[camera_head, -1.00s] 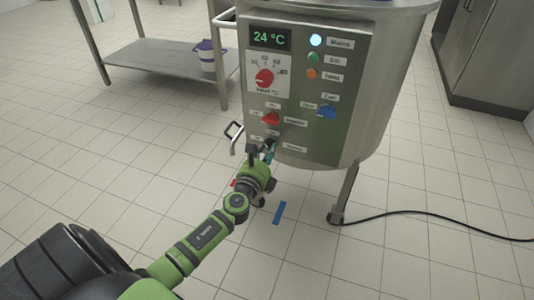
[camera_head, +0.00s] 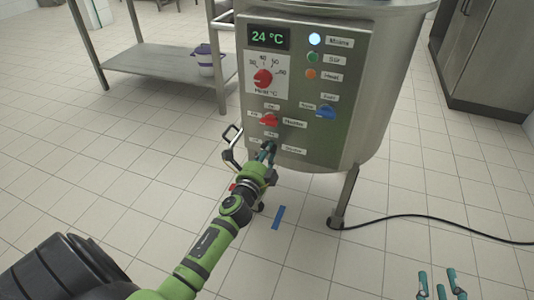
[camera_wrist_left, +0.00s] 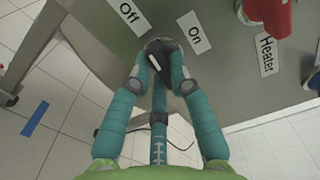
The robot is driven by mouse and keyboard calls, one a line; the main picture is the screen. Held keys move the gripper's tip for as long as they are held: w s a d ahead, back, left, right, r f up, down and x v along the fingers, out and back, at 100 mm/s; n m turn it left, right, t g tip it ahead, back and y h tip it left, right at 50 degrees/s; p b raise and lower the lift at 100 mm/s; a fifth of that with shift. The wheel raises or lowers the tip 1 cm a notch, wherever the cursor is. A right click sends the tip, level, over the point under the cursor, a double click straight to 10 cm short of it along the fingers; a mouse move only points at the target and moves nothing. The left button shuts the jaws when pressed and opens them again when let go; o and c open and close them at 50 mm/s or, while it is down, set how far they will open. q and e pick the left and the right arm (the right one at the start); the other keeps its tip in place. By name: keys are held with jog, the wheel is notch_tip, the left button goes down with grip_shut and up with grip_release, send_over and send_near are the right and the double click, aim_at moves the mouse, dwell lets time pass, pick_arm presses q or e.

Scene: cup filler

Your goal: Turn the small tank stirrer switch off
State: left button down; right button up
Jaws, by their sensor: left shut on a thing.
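A dark switch knob (camera_wrist_left: 163,50) sits on the steel panel below the "Off" label (camera_wrist_left: 128,16) and "On" label (camera_wrist_left: 194,38) in the left wrist view. My left gripper (camera_wrist_left: 161,68) has its teal fingers closed around this knob, which hides part of it, so I cannot tell its exact turn. In the head view my left gripper (camera_head: 266,152) is at the bottom of the control panel (camera_head: 340,55), beside the lowest label. My right gripper (camera_head: 438,284) shows only its teal fingertips at the bottom right, spread apart, empty and away from the tank.
A red heater knob (camera_head: 268,119) is just above my left gripper, and a blue knob (camera_head: 326,112) is to its right. The red dial (camera_head: 263,78) is higher. A steel table (camera_head: 160,68) stands at left. A black cable (camera_head: 440,217) crosses the floor at right.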

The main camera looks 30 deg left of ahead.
pick_arm(q)
jog(key=shift+n, duration=0.7)
pick_arm(e)
jog(key=shift+d+f, duration=0.1)
jog(key=shift+f, duration=0.15)
jog(key=shift+s+f, duration=0.1)
pick_arm(q)
jog(key=c, duration=1.1)
grip_release()
jog(key=shift+c, duration=0.2)
pick_arm(e)
jog(key=shift+d, duration=0.1)
pick_arm(q)
jog(key=v, duration=1.2)
